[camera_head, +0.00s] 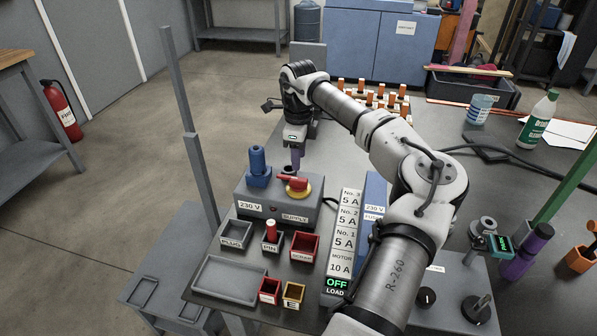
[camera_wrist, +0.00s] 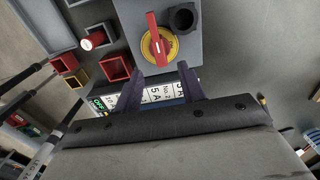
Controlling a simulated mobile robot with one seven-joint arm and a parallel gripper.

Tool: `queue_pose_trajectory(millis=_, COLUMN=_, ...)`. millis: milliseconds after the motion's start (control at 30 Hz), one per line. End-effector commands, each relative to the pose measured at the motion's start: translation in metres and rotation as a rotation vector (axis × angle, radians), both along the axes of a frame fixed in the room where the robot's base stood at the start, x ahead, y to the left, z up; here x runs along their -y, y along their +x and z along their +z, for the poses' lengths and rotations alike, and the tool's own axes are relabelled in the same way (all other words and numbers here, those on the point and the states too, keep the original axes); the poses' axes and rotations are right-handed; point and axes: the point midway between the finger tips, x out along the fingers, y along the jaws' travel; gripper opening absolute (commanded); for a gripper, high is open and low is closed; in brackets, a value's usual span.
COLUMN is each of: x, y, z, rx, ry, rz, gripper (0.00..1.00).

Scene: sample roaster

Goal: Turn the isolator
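The isolator is a red rotary handle on a yellow disc (camera_head: 297,190), on top of the grey supply box (camera_head: 265,212). In the wrist view the red handle (camera_wrist: 153,38) runs nearly up and down the picture across the yellow disc (camera_wrist: 170,46). My gripper (camera_head: 295,166) points down over the isolator in the head view. In the wrist view my gripper (camera_wrist: 160,70) has its two dark fingers apart with nothing between them. The near end of the handle lies just beyond the gap. Whether the fingertips are above or level with the handle I cannot tell.
A blue plug (camera_head: 257,168) stands on the box left of the isolator. In front are small labelled bins, a red pin (camera_head: 271,230) and a grey tray (camera_head: 229,280). A fuse label strip (camera_head: 346,238) and a green "OFF LOAD" display (camera_head: 336,286) are to the right.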

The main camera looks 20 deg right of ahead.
Motion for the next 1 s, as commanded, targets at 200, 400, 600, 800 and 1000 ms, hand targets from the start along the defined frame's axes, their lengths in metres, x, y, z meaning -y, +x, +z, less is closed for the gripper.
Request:
queue_pose_trajectory(millis=200, x=-0.001, y=0.000, z=0.044, rx=0.002, ry=-0.002, rz=0.001, gripper=0.40)
queue_pose_trajectory(millis=400, x=-0.001, y=0.000, z=0.064, rx=0.001, ry=0.000, rz=0.000, gripper=0.40)
queue_pose_trajectory(millis=600, x=-0.001, y=0.000, z=0.067, rx=0.001, ry=0.001, rz=0.001, gripper=0.40)
queue_pose_trajectory(millis=800, x=-0.001, y=0.000, z=0.067, rx=0.001, ry=0.001, rz=0.001, gripper=0.40)
queue_pose_trajectory(millis=1000, x=-0.012, y=0.003, z=0.064, rx=0.005, ry=0.017, rz=0.016, gripper=0.40)
